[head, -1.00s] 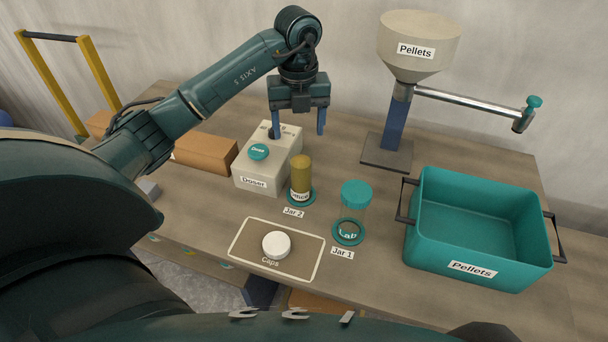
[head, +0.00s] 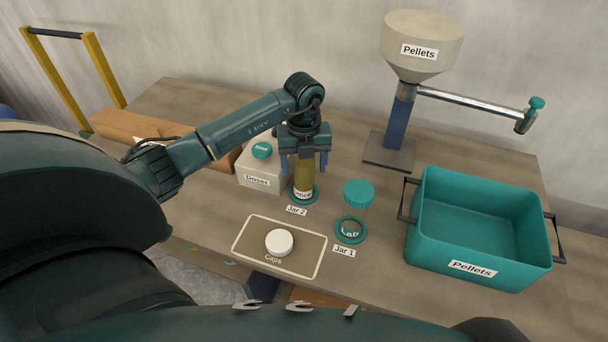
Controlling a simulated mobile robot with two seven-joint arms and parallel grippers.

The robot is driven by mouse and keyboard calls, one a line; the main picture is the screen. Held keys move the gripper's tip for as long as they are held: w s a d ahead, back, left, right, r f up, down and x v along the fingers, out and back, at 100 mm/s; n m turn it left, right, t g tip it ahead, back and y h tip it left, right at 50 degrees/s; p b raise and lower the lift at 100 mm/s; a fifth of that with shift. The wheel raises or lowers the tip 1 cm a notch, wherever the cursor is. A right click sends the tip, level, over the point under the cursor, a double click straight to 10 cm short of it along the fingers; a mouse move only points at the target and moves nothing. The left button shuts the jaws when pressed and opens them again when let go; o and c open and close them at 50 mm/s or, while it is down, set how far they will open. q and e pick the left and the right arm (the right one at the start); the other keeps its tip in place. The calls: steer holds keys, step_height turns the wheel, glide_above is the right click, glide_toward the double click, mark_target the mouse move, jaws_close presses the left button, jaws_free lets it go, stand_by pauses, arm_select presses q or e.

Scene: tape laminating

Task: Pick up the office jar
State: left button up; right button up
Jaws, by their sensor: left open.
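The office jar (head: 304,178) is a yellowish-brown cylinder with a white label, partly readable, standing upright on the teal ring marked Jar 2. My left gripper (head: 305,166) points down over it from above, open, with its blue fingers on either side of the jar's upper part. The gripper body hides the jar's top. I cannot tell whether the fingers touch it. My right gripper is not in view.
A clear jar with teal lid (head: 358,196) stands at Jar 1, close on the right. The white doser box (head: 259,182) is just left. A caps tray (head: 303,264) with a white cap lies in front. A teal pellets crate (head: 479,262) and a pellets hopper (head: 424,40) stand right.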

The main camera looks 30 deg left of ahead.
arm_select(q)
steer(key=shift+c, duration=0.6)
steer(key=c, duration=1.1)
steer(key=shift+r, duration=0.1)
